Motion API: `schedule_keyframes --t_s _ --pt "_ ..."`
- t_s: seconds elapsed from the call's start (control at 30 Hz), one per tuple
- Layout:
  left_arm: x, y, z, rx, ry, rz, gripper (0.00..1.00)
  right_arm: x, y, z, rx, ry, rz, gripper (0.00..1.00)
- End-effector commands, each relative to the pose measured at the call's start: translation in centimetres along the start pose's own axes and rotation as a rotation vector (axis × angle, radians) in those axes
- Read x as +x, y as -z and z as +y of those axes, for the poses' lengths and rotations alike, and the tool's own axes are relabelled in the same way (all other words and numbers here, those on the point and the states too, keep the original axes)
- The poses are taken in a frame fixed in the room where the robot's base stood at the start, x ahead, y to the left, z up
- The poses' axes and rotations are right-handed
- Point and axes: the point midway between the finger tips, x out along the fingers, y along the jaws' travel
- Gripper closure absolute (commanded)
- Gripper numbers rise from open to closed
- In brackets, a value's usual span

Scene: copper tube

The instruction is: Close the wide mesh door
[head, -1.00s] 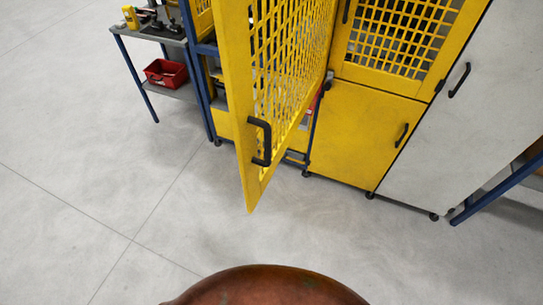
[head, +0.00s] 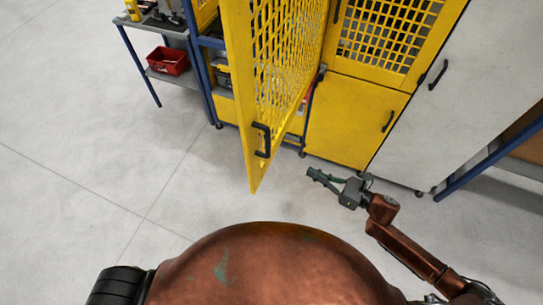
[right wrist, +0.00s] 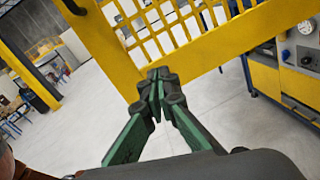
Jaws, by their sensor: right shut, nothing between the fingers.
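The wide mesh door (head: 236,80) is yellow with a grid panel and stands swung open toward me in the head view. Its black handle (head: 262,140) is near the free edge, low on the side facing right. My right gripper (head: 312,174) is shut and empty, to the right of the door's lower corner and apart from the handle. In the right wrist view the shut green fingers (right wrist: 156,78) appear in front of the door's yellow frame (right wrist: 200,58); I cannot tell whether they touch it. My left gripper is not in view.
A closed yellow cabinet (head: 345,120) with a mesh door above and a grey cabinet (head: 425,80) stand right of the open door. A side table with a red bin (head: 167,61) is at the left. The grey floor (head: 90,150) is clear.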

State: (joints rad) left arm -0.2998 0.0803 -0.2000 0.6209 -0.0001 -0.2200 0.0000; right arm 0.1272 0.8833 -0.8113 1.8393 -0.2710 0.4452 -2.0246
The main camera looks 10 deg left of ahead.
Motion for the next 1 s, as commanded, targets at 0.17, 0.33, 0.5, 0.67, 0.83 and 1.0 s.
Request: schedule_keyframes --t_s 0.17,0.33,0.5,0.67,0.83,1.0 --pt "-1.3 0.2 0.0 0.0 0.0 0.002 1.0 0.3 -3.6 5.2 -0.196 -0.128 -0.015 1.0" --pt "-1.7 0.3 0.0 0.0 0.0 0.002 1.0 1.5 -4.0 6.0 -0.22 -0.142 -0.022 1.0" --pt "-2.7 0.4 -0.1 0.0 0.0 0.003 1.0 4.6 -4.2 6.4 -0.218 -0.141 -0.023 1.0" --pt "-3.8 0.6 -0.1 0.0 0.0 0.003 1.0 7.9 -4.2 6.8 -0.217 -0.141 -0.022 1.0" --pt "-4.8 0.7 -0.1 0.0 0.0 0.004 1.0 11.1 -4.2 7.3 -0.216 -0.14 -0.021 1.0" --pt "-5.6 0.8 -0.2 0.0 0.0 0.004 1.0 13.2 -4.0 7.5 -0.216 -0.138 -0.02 1.0"
